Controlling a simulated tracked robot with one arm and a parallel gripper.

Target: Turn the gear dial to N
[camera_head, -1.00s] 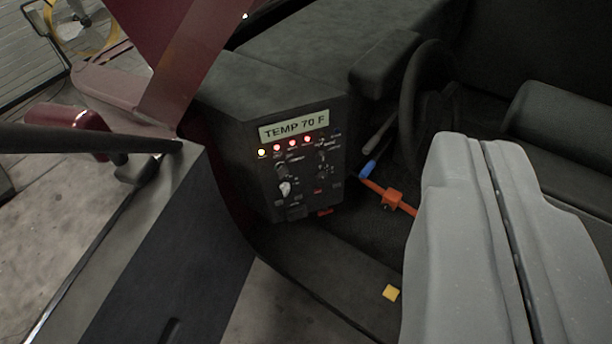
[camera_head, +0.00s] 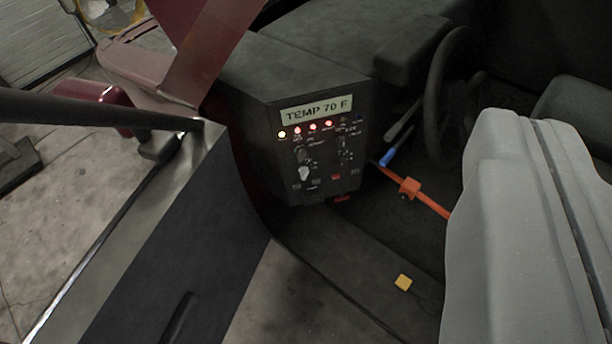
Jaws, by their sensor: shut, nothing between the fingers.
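A black control panel (camera_head: 316,190) stands in the vehicle's cab near the middle of the view. Its display (camera_head: 316,108) reads "TEMP 70 F", above a row of small lit yellow and red lights (camera_head: 313,127). A pale knob (camera_head: 304,173) sits low on the left side of the panel, and darker controls (camera_head: 345,150) sit on its right. I cannot tell which control is the gear dial. The markings and any N are too small to read, so the dial's setting is unclear. My gripper is not in view.
A grey seat (camera_head: 510,230) fills the right, with a steering wheel (camera_head: 440,100) behind it. An orange lever (camera_head: 409,188) and a blue-tipped lever (camera_head: 387,157) stand right of the panel. A dark bar (camera_head: 90,113) and sill (camera_head: 170,250) lie at left.

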